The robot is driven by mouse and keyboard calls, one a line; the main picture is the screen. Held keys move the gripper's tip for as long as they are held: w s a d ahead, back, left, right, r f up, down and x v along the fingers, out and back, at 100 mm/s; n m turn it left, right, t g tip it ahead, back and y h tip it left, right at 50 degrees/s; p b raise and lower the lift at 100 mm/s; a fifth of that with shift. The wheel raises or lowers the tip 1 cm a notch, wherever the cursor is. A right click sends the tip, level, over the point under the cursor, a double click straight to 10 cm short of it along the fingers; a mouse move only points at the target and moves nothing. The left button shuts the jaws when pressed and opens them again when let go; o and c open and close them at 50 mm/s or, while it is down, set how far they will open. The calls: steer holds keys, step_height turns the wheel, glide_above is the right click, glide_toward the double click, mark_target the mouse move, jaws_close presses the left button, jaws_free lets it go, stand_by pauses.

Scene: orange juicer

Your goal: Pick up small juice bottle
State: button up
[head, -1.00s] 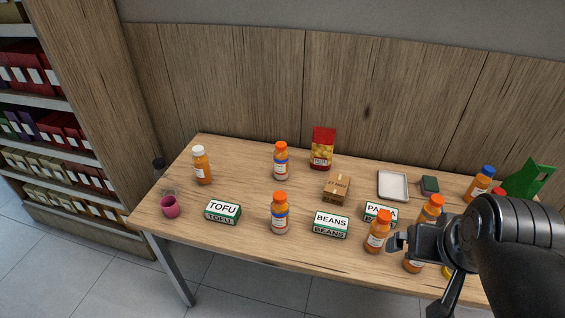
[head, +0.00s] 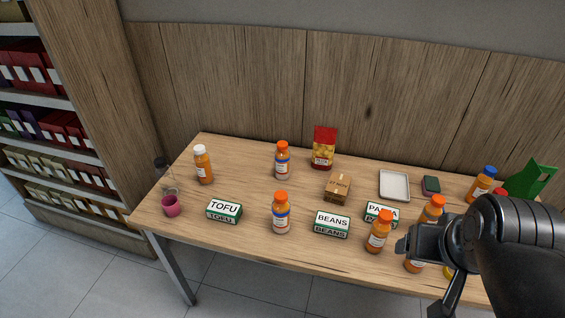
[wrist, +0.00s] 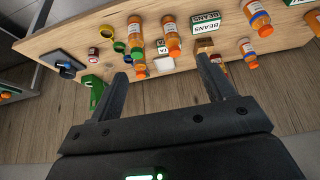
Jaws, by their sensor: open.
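Several bottles of orange liquid stand upright on the wooden table (head: 250,247); which one the task means I cannot tell. A white-capped bottle (head: 203,166) stands at the far left. Orange-capped bottles stand at the back (head: 282,161), front middle (head: 281,214) and right (head: 378,233), with others partly behind my arm. A blue-capped bottle (head: 480,185) is at the right. My gripper (head: 403,246) is beside the right-hand orange-capped bottles. In the wrist view my gripper (wrist: 163,68) is open and empty, with bottles (wrist: 172,36) (wrist: 136,32) beyond its fingers.
Tofu (head: 223,210), beans (head: 331,224) and pasta (head: 380,213) boxes, a cardboard box (head: 337,187), a red bag (head: 323,147), a white tray (head: 394,184) and a pink cup (head: 171,206) share the table. A green object (head: 528,180) stands at the right. The wall is close behind.

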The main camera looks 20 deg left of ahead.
steer(key=w+a+r, duration=0.2)
steer(key=w, duration=0.5)
steer(key=w+a+r, duration=0.2)
steer(key=w+a, duration=0.1)
steer(key=w, duration=0.5)
steer(key=n+y, duration=0.1)
steer(key=n, duration=0.1)
glide_above(282, 145)
steer(key=s+d, duration=0.1)
steer(key=s, duration=0.3)
step_height(282, 145, down, 17)
steer(key=x, duration=0.5)
steer(key=shift+w, duration=0.1)
steer(key=shift+s+x, duration=0.15)
steer(key=shift+x, duration=1.4)
steer(key=shift+s+x, duration=0.1)
steer(key=shift+x, duration=1.45)
steer(key=shift+a+f, duration=0.1)
steer(key=shift+f, duration=0.05)
steer(key=shift+c, duration=0.2)
steer(key=c, duration=1.6)
